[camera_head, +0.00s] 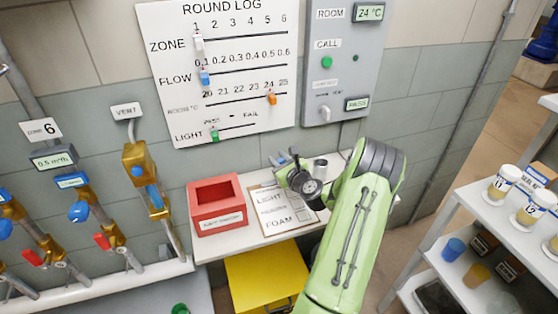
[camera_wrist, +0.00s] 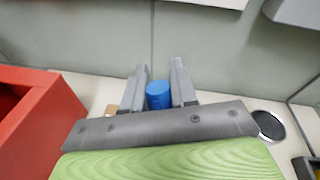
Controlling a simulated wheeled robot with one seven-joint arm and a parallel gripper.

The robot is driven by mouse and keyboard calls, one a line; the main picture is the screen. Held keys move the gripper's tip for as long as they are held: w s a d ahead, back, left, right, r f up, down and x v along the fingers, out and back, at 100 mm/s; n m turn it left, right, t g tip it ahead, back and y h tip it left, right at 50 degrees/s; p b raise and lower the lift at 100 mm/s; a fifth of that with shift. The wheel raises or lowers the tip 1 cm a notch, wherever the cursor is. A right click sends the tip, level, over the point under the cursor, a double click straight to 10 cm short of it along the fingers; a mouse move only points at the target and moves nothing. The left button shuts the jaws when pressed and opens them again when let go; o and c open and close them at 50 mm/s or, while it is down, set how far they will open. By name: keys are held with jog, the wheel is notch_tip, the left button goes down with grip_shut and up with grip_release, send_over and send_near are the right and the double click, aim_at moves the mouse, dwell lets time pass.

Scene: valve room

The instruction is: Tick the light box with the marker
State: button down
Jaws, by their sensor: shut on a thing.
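My gripper (camera_head: 283,161) is over the back of the white shelf. In the wrist view its two grey fingers (camera_wrist: 158,92) are closed around a blue cylinder (camera_wrist: 158,96), which appears to be the marker; only its end shows. The clipboard (camera_head: 271,218) lies on the shelf, with a sheet reading LIGHT, a middle word I cannot read clearly, and FOAM. My wrist covers part of its upper right side. The tick box beside LIGHT cannot be made out. The marker's tip is hidden.
A red open box (camera_head: 217,222) stands left of the clipboard. A dark round-topped cup (camera_head: 320,168) is right of my gripper. The ROUND LOG board (camera_head: 240,130) and a control panel (camera_head: 345,85) hang above. A yellow bin (camera_head: 262,278) is below the shelf.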

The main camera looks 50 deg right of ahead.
jog(key=shift+f+b, duration=0.45)
jog(key=shift+f, duration=0.15)
dwell(0.6)
jog(key=shift+s, duration=0.2)
jog(key=shift+s+d, duration=0.1)
jog(key=shift+s, duration=0.25)
jog(key=shift+w+a+p, duration=0.2)
jog(key=shift+w+p, duration=0.4)
jog(key=shift+w, duration=0.55)
jog(key=shift+s+f, duration=0.1)
